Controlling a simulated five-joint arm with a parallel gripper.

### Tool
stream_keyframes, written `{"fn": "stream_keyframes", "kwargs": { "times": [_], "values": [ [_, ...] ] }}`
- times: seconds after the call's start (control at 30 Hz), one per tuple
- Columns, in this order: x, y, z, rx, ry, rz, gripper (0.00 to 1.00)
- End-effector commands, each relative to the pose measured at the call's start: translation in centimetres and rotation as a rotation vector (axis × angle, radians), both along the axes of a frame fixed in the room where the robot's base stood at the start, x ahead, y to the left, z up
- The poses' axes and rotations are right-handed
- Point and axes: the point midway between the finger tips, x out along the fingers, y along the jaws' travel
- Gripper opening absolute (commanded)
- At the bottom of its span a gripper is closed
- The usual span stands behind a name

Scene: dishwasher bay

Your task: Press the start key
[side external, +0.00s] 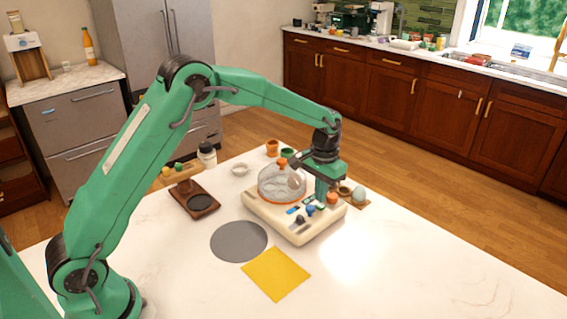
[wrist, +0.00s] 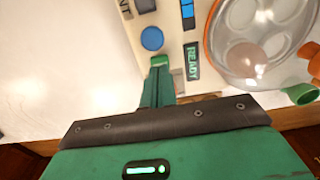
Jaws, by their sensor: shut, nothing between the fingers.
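A cream machine (side external: 272,219) with a clear dome lid (side external: 281,184) stands on the white counter. Its panel faces the front right. In the wrist view the panel carries a display reading READY (wrist: 192,62), a round blue knob (wrist: 152,39) and blue rectangular keys (wrist: 187,12). My gripper (side external: 321,204) is shut and empty, pointing down over the panel's right part. In the wrist view its fingertips (wrist: 159,62) are beside the display, just below the round blue knob. I cannot tell which control is the start key, or whether the tips touch the panel.
A grey round mat (side external: 239,241) and a yellow cloth (side external: 275,273) lie in front of the machine. A brown tray (side external: 194,199) lies to its left. A pale egg-shaped thing (side external: 358,193) sits close behind the panel's right end. The counter's right front is clear.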

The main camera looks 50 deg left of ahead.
Motion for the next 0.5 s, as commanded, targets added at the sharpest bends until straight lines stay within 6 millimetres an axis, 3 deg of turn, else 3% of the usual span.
{"fn": "stream_keyframes", "kwargs": {
  "times": [0.5],
  "values": [
    [-0.01,0.0,-0.46,0.0,0.001,0.0,0.0]
  ]
}}
